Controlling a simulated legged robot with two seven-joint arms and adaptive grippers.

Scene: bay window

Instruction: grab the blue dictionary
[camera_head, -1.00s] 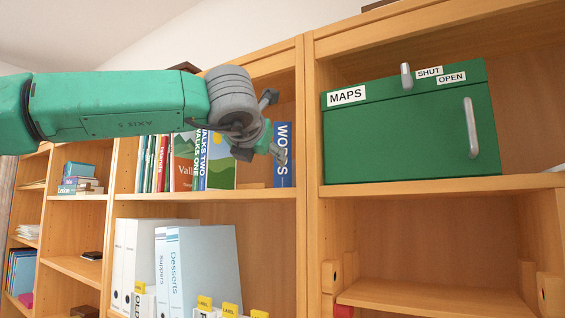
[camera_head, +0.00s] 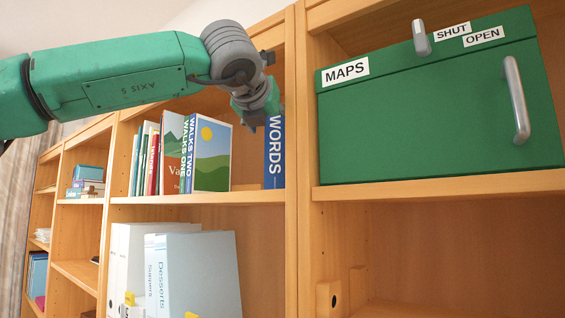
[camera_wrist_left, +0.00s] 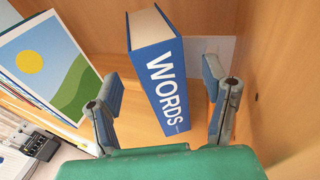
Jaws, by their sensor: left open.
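The blue dictionary (camera_head: 274,150), marked WORDS, stands upright on the upper shelf against the right divider. My left gripper (camera_head: 262,117) is at its upper part, in front of it, and hides some of it. In the left wrist view the dictionary (camera_wrist_left: 158,70) shows its lettered spine and pale page tops. The open fingers of my left gripper (camera_wrist_left: 163,86) appear on either side of the spine, with gaps between; I cannot tell how deep they reach. My right gripper is not in view.
The Walks Two book (camera_head: 211,155) and several other books stand to the left on the same shelf. The wooden divider (camera_head: 299,150) is close on the right. White binders (camera_head: 190,270) stand below.

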